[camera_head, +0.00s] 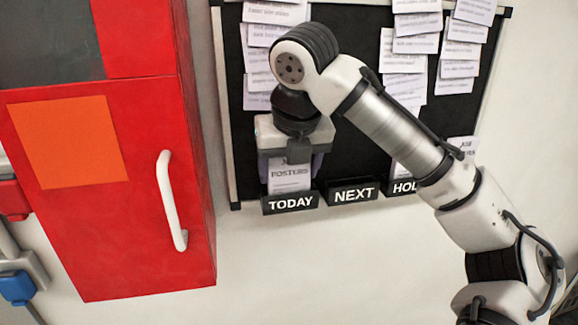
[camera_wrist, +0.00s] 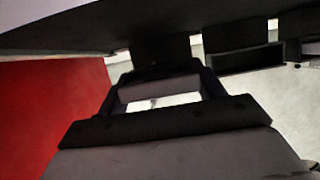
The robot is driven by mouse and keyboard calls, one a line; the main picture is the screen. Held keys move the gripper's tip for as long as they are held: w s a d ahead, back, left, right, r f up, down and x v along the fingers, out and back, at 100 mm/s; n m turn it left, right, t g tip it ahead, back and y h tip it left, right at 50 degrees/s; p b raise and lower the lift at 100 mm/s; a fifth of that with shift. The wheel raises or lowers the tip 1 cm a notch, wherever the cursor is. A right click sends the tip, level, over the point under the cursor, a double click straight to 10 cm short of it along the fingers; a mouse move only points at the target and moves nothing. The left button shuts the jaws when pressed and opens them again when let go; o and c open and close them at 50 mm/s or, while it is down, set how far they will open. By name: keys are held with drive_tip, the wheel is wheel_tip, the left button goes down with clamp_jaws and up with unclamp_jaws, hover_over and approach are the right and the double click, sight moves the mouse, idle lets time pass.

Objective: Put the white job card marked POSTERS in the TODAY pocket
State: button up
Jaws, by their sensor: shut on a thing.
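The white job card marked POSTERS (camera_head: 290,178) hangs upright below my gripper (camera_head: 299,158), which is shut on its upper part and hides part of the top line of print. The card's lower edge is at the mouth of the black TODAY pocket (camera_head: 290,203); I cannot tell how far inside it is. In the wrist view my gripper (camera_wrist: 160,92) fills the middle, and the card cannot be made out clearly.
The NEXT pocket (camera_head: 353,192) and a partly hidden HOLD pocket (camera_head: 402,187) sit to the right. Several white cards (camera_head: 417,25) hang on the black board (camera_head: 350,90). A red cabinet (camera_head: 150,240) with a white handle (camera_head: 170,200) stands close on the left.

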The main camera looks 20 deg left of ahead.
drive_tip(key=o, duration=1)
drive_tip(key=shift+f, duration=0.15)
drive_tip(key=v, duration=1.2)
drive_tip(key=shift+r, duration=0.25)
